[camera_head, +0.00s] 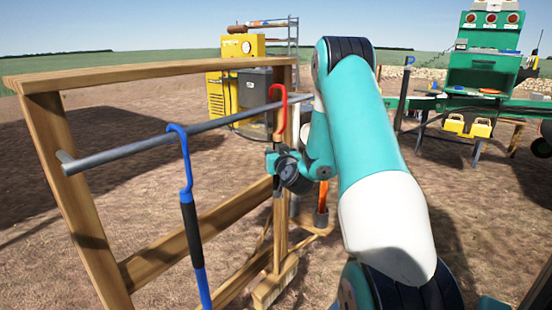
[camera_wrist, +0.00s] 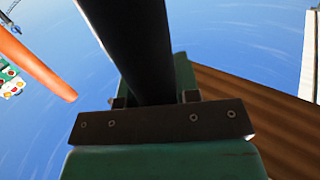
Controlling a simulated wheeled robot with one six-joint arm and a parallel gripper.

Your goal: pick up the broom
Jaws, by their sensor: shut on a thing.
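A tool with a red hooked handle (camera_head: 279,122) is at the far end of a grey rail (camera_head: 150,143), its hook seemingly around the rail. My gripper (camera_head: 277,161) is shut on the black grip below that hook. In the wrist view the black grip (camera_wrist: 130,45) runs between the jaws (camera_wrist: 155,100). The tool's lower end is hard to make out, so I cannot tell whether it is the broom. A blue hooked tool (camera_head: 186,180) with a black grip hangs nearer on the same rail; its lower end is out of view.
A wooden frame (camera_head: 85,215) carries the rail. An orange-handled tool (camera_head: 323,197) stands behind my gripper. A yellow machine (camera_head: 215,95) stands at the back, and a green machine (camera_head: 482,70) with a bench stands at the right. Bare ground lies between them.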

